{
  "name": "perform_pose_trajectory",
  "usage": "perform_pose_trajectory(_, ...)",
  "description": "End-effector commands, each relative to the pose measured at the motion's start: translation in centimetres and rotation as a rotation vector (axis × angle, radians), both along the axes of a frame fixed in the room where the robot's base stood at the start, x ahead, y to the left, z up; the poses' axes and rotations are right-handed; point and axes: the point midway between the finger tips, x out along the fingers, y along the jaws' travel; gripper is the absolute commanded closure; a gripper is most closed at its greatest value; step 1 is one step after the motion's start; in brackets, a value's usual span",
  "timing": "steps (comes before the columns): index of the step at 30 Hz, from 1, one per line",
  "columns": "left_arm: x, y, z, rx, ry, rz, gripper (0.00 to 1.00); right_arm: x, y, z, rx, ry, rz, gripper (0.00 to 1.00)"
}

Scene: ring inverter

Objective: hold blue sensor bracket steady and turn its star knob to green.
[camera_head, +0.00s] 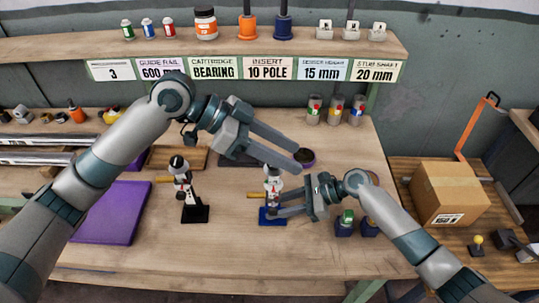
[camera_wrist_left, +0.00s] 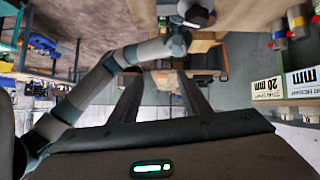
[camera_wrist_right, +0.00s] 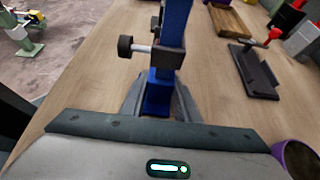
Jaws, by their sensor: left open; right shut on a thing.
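The blue sensor bracket (camera_head: 272,215) stands upright on the bench at the centre of the head view, with a white-and-black upper part. In the right wrist view its blue post (camera_wrist_right: 172,45) has a black knob (camera_wrist_right: 125,47) sticking out to the left on a metal shaft. My right gripper (camera_head: 279,204) is shut on the bracket low down; its fingers (camera_wrist_right: 158,100) flank the post. My left gripper (camera_head: 298,158) is open above and behind the bracket, its fingers (camera_wrist_left: 160,92) apart and empty. I cannot make out green on the knob.
A similar black bracket (camera_head: 194,213) stands to the left. A purple mat (camera_head: 110,213) lies further left. A dark pot with a purple rim (camera_head: 308,165) is behind the bracket. The front of the bench is clear.

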Motion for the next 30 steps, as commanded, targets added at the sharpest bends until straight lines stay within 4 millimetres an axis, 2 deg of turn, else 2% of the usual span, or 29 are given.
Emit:
perform_pose_trajectory(5,0.4,1.3,1.2,0.18,0.01,0.032,0.57,0.0,0.0,-0.1,-0.001,0.001,0.0,0.95)
perform_pose_trajectory(15,1.9,5.4,3.7,0.492,0.005,0.202,0.57,0.0,0.0,-0.1,-0.001,0.001,0.0,0.95)
perform_pose_trajectory(21,2.6,7.1,4.8,0.585,-0.005,0.286,0.57,0.0,0.0,-0.1,-0.001,0.001,0.0,0.95)
perform_pose_trajectory(30,2.7,7.6,5.0,0.61,-0.006,0.31,0.57,0.0,0.0,-0.1,-0.001,0.001,0.0,0.95)
